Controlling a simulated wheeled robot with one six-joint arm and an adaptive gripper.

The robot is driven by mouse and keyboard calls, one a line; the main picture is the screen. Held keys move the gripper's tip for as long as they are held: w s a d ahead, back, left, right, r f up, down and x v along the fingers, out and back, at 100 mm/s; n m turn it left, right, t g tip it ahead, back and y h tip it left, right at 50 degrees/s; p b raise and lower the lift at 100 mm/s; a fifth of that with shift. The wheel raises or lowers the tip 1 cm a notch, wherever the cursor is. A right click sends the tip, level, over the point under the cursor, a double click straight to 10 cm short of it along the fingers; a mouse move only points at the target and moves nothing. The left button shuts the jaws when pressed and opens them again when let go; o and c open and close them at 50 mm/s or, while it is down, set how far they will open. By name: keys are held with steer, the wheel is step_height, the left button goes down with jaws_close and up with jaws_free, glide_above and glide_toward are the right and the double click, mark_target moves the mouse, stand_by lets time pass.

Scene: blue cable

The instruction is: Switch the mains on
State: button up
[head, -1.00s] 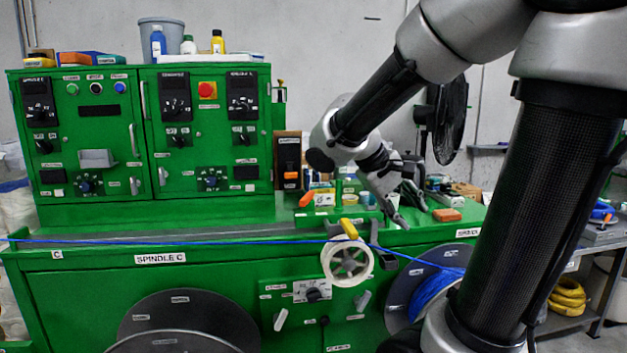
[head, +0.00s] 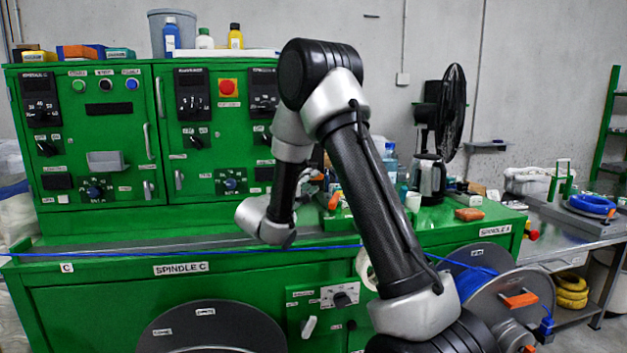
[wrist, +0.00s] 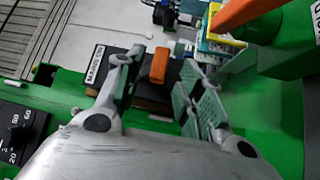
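The mains switch shows in the wrist view as a dark box with an orange lever (wrist: 159,66) and a label plate (wrist: 95,64) beside it. My gripper (wrist: 163,72) is open, with one finger on each side of the lever. The lever stands between the fingers with a gap visible; I cannot tell whether either finger touches it. In the head view my arm hides the switch and most of the gripper.
The green cabinet (head: 105,221) with dials and a red emergency button (head: 228,86) stands at left. A blue cable (head: 120,253) runs across the bench front. In the wrist view a large orange handle (wrist: 248,25) is close at upper right. A kettle (head: 428,178) stands right of my arm.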

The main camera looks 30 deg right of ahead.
steer(key=shift+x, duration=1.4)
